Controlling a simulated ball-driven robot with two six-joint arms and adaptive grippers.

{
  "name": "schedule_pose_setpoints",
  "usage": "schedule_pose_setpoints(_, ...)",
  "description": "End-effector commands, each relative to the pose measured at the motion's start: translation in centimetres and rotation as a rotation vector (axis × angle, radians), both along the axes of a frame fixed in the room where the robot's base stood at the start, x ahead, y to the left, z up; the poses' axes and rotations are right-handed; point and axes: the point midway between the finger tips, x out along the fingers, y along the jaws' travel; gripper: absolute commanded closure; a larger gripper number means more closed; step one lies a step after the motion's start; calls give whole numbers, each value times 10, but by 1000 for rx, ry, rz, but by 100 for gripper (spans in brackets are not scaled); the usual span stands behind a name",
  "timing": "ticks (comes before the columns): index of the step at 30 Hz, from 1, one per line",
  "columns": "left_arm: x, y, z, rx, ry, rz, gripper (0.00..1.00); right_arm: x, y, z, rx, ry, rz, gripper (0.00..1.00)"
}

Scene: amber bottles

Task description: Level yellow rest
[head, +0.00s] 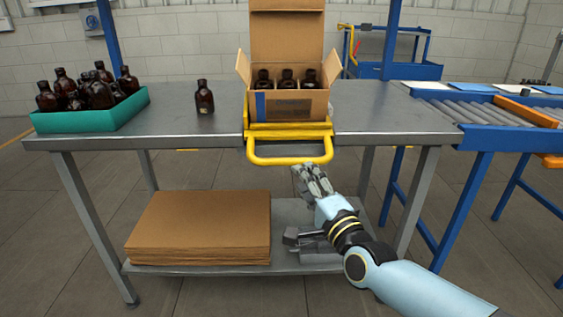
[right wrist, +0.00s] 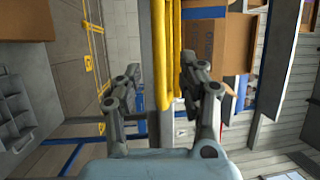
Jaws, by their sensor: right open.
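The yellow rest (head: 262,131) sits at the front edge of the steel table. Its U-shaped handle (head: 290,161) juts out past that edge, and I cannot tell its exact tilt. An open cardboard carton (head: 318,103) with several amber bottles (head: 287,78) stands on the rest. My right gripper (head: 312,178) is open and empty, just below and right of the handle. In the right wrist view, the yellow bars (right wrist: 163,50) show beyond the right gripper (right wrist: 160,78), between its fingers in the picture; contact is not visible. My left gripper is out of view.
A teal tray (head: 95,122) of amber bottles stands on the table's (head: 385,122) left, with a lone bottle (head: 204,98) nearby. Flat cardboard (head: 200,225) lies on the lower shelf. A roller conveyor (head: 490,112) adjoins at right. The table's right part is clear.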

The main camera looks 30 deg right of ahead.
Motion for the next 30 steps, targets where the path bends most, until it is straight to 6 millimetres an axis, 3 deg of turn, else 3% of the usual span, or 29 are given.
schedule_pose_setpoints(6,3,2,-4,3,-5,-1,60,45,-7,4,-2,0,0,59)
schedule_pose_setpoints(12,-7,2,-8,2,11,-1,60,71,-11,6,-3,1,0,59)
schedule_pose_setpoints(23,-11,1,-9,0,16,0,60,79,-12,7,-3,3,1,59)
schedule_pose_setpoints(30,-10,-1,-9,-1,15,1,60,79,-12,7,-3,2,1,86)
